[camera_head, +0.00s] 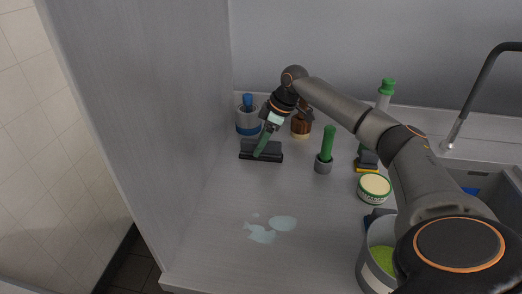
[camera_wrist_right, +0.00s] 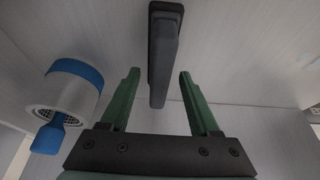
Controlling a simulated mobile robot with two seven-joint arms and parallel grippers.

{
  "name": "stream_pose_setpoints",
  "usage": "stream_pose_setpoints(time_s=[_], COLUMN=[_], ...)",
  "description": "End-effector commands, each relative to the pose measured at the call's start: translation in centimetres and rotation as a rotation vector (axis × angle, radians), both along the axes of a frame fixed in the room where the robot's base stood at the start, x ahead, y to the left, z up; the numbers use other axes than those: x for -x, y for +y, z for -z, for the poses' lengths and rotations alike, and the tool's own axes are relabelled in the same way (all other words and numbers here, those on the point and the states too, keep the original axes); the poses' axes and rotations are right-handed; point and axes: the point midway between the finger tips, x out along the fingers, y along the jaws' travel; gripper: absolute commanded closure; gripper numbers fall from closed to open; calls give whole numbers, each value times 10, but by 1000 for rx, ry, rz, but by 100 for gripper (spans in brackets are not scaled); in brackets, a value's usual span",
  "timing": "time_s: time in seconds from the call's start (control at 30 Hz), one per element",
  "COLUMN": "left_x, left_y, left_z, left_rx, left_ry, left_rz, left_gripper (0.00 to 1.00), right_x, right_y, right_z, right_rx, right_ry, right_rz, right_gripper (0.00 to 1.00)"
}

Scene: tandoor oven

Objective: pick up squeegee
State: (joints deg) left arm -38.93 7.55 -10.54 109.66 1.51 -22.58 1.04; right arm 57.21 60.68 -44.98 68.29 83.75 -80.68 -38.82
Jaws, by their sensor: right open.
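The squeegee (camera_head: 273,157) is a dark grey to black tool with a wide flat head, lying on the grey counter near the left partition wall. It also shows in the right wrist view (camera_wrist_right: 163,48), with its narrow part pointing toward my gripper. My right gripper (camera_head: 263,144) has green fingers and reaches down over the squeegee in the head view. In the right wrist view the fingers (camera_wrist_right: 158,74) are apart, with the squeegee's near end between them and a gap on each side. In the head view the gripper hides part of the squeegee. My left gripper is not in view.
A blue-and-white container (camera_head: 248,124) stands just behind the squeegee, left of my fingers in the wrist view (camera_wrist_right: 73,92). A brown brush (camera_head: 301,127), a green-handled tool (camera_head: 326,146) and a round tin (camera_head: 374,188) stand to the right. A puddle (camera_head: 272,229) lies in front.

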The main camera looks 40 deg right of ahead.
Motion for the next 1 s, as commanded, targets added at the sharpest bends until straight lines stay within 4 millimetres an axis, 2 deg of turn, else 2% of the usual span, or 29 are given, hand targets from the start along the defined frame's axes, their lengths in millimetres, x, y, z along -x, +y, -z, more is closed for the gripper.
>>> stream_pose_setpoints(time_s=[0.63,1.0], left_x=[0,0], left_y=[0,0], left_z=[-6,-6], left_rx=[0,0], left_ry=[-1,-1], left_rz=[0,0], left_gripper=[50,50], right_x=[0,0], right_y=[0,0], right_z=[4,3], right_rx=[0,0], right_ry=[0,0], right_rz=[0,0], right_gripper=[39,80])
